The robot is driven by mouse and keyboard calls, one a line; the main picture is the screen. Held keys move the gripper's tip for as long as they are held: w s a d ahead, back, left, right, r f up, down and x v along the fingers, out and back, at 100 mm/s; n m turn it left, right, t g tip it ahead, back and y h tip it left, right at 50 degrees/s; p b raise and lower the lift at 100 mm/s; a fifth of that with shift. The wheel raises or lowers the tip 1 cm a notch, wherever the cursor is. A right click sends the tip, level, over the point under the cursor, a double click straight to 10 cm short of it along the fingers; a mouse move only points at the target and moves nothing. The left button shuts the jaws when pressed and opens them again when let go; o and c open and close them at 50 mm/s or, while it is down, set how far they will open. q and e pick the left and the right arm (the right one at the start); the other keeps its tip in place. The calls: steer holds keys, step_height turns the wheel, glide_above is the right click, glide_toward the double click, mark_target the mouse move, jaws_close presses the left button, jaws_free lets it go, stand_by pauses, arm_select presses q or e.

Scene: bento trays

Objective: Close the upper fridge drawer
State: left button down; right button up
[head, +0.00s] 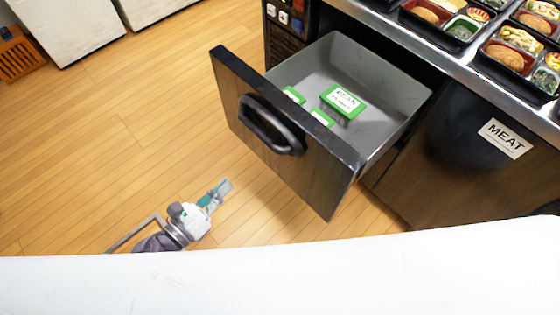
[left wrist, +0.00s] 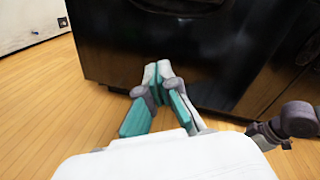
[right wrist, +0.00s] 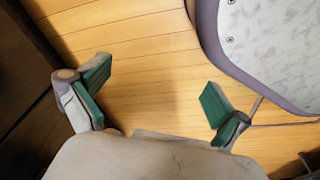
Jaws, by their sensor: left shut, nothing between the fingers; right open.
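The upper fridge drawer (head: 372,92) is pulled out, with its grey inside showing. Its dark front panel (head: 232,95) carries a black handle (head: 270,125). Several green-and-white boxes (head: 343,101) lie inside. My left gripper (head: 222,188) is shut and empty, in front of the panel and, in the head view, to its lower left with floor showing between. In the left wrist view my left gripper (left wrist: 157,68) points at the dark panel (left wrist: 215,60), overlapping its lower part; the handle is at the top edge. My right gripper (right wrist: 155,88) is open and empty above the wooden floor.
A steel counter (head: 425,45) with several bento trays (head: 508,55) stands above the drawer. A dark front labelled MEAT (head: 503,138) is to the right. White cabinets (head: 70,25) and an orange crate (head: 18,58) are at the far left. The wooden floor (head: 130,150) left of the drawer is clear.

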mark_target(280, 151)
arm_select(q)
steer(key=s+d+r+m+g+h, duration=0.1)
steer(key=s+d+r+m+h, duration=0.15)
steer(key=r+m, duration=0.35)
steer(key=shift+m, duration=0.4)
steer(key=shift+s+d+f+p+x, duration=0.1)
steer(key=shift+f+p+x, duration=0.2)
steer(key=shift+x, duration=2.1)
steer(key=shift+s+d+f+p+x, duration=0.15)
steer(key=shift+p+x, duration=0.3)
steer(key=shift+x, duration=1.95)
steer(key=shift+a+f+p+x, duration=0.1)
steer(key=shift+f+p+x, duration=0.2)
steer(key=shift+x, duration=2.15)
arm_select(e)
steer(key=s+d+f, duration=0.1)
steer(key=s+f, duration=0.4)
steer(key=s, duration=0.1)
steer(key=shift+f, duration=0.3)
arm_select(q)
steer(key=shift+w+r, duration=0.1)
steer(key=shift+w, duration=0.05)
arm_select(e)
steer(key=shift+d, duration=0.1)
